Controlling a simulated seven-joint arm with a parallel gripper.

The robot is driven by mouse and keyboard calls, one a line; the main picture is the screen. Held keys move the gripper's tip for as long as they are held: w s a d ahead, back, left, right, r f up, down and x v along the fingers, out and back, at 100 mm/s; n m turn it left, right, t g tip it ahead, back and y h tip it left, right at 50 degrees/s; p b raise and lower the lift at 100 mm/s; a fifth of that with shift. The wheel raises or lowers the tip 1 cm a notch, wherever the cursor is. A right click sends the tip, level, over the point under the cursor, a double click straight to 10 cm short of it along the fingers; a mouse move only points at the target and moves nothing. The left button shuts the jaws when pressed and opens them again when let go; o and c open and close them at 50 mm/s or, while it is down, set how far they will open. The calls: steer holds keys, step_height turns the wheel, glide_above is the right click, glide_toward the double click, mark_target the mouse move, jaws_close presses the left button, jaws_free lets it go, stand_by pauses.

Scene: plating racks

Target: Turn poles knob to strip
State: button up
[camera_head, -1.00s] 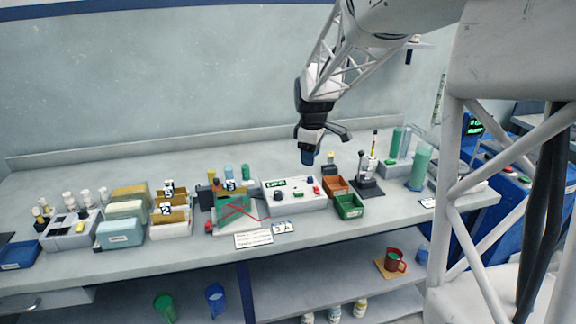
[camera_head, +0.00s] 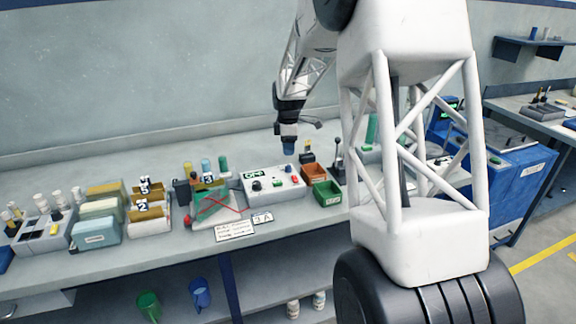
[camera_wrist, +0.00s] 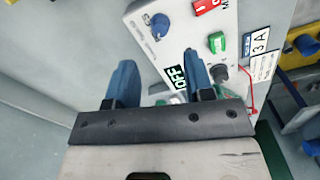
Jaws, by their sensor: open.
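The control box (camera_head: 262,193) is a pale box on the bench. It has an OFF display (camera_head: 254,175), a dark knob (camera_head: 257,185) at front left, a green switch (camera_head: 278,184) and a red switch (camera_head: 295,180). In the wrist view a blue-grey knob (camera_wrist: 160,26) and a darker grey knob (camera_wrist: 220,73) sit at opposite ends of its panel. I cannot read which knob is poles. My gripper (camera_head: 289,149) hangs above the box, apart from it. In the wrist view its blue fingers (camera_wrist: 159,62) are open and empty, and they hide part of the panel.
An orange bin (camera_head: 313,171) and a green bin (camera_head: 327,193) stand right of the box. A lever stand (camera_head: 338,165) rises behind the bins.

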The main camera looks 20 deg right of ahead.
mark_target(288, 166)
steer(key=shift+f, duration=0.1)
steer(key=shift+f, duration=3.8)
jaws_close()
